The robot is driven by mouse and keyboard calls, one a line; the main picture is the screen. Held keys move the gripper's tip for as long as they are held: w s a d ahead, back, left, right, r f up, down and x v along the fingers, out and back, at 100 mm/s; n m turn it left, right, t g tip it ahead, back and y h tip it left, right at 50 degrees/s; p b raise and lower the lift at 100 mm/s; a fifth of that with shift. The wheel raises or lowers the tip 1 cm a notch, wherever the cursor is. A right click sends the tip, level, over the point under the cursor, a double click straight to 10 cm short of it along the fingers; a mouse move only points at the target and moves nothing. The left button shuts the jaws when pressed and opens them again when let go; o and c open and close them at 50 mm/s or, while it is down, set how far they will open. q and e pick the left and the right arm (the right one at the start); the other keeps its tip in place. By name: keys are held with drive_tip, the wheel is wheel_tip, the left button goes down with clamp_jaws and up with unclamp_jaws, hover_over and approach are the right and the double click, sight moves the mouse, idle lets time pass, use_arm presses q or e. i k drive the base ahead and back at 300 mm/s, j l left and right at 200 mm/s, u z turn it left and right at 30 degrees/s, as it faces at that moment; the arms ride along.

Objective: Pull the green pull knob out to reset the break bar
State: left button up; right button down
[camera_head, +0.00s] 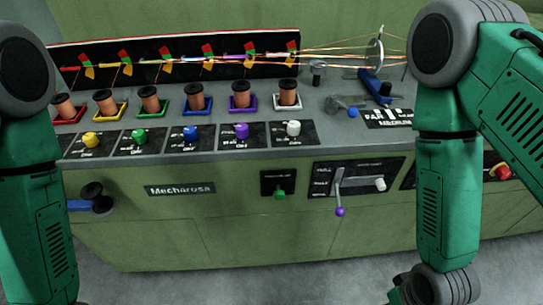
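A small green knob (279,194) sits at the lower edge of a small black panel (278,182) on the machine's front face, right of the Mecharosa nameplate (180,189). How far it stands out from the panel is too small to tell. Another green knob (139,136) stands on a black plate on the machine's top. I cannot tell which part is the break bar. My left arm shows at the left edge and my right arm at the right; both grippers are out of view. Neither arm visibly covers the front green knob.
A lever with a purple ball (340,211) hangs right of the small panel, beside a white knob (380,184). Several copper spools (195,96) stand on the top. A black knob on a blue bar (95,197) juts out at left. A red knob (500,171) is at right.

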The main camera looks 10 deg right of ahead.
sight(279, 195)
drive_tip(key=i+j+z, duration=0.1)
drive_tip(key=j+z, duration=0.4)
drive_tip(key=z, duration=0.15)
